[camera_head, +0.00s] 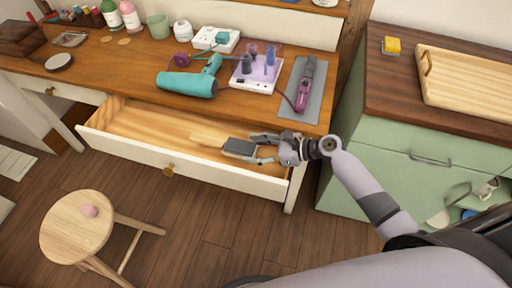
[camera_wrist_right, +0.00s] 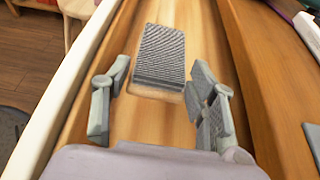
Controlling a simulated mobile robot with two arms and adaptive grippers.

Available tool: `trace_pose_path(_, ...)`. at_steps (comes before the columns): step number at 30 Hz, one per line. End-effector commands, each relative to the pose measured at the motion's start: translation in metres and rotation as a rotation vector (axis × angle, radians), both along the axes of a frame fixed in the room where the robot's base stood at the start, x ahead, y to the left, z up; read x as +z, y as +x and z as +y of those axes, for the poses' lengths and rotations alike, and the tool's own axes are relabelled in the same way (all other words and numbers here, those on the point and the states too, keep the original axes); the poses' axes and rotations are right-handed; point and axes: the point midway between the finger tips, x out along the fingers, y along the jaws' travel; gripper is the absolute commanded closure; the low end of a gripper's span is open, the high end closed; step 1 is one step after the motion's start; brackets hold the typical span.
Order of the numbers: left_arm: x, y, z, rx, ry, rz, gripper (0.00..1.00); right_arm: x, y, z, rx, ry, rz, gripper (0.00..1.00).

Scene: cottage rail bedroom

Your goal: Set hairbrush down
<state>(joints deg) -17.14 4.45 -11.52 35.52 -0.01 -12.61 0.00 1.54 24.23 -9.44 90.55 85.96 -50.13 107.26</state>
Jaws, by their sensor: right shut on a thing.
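The hairbrush (camera_head: 238,147) has a dark grey bristle head and a pale wooden handle pointing left. It is inside the open drawer (camera_head: 120,141), near its right end. I cannot tell whether it touches the drawer floor. My right gripper (camera_head: 264,149) reaches into the drawer from the right and is shut on the hairbrush at its head end. In the right wrist view the bristle pad (camera_wrist_right: 162,55) shows bristles up, just beyond and between the fingers (camera_wrist_right: 160,98). My left gripper is not in view.
The desk top (camera_head: 135,75) above the drawer holds a teal hair dryer (camera_head: 190,84), a purple-white organizer (camera_head: 256,75) and a hair tool on a grey mat (camera_head: 318,90). A green cabinet (camera_head: 385,165) stands right. A round stool (camera_head: 75,225) stands front left. The drawer's left half is empty.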

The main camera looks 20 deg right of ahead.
Motion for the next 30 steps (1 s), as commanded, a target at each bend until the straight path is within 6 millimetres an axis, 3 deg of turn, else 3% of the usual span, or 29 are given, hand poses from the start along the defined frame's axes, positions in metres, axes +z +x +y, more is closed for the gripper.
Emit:
trace_pose_path(6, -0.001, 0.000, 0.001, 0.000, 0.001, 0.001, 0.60, -0.003, 0.001, 0.000, -0.001, 0.001, -0.001, 0.80)
trace_pose_path(7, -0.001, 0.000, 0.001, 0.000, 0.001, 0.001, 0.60, -0.004, 0.000, 0.000, 0.000, 0.001, 0.001, 0.47)
trace_pose_path(15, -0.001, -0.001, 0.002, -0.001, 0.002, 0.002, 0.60, -0.004, 0.000, 0.000, 0.000, 0.000, 0.000, 0.29)
trace_pose_path(25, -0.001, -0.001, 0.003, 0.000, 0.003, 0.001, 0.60, -0.003, 0.000, 0.000, 0.000, 0.000, 0.000, 0.27)
trace_pose_path(30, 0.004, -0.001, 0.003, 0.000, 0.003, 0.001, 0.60, 0.012, -0.001, -0.002, 0.001, -0.001, -0.002, 0.27)
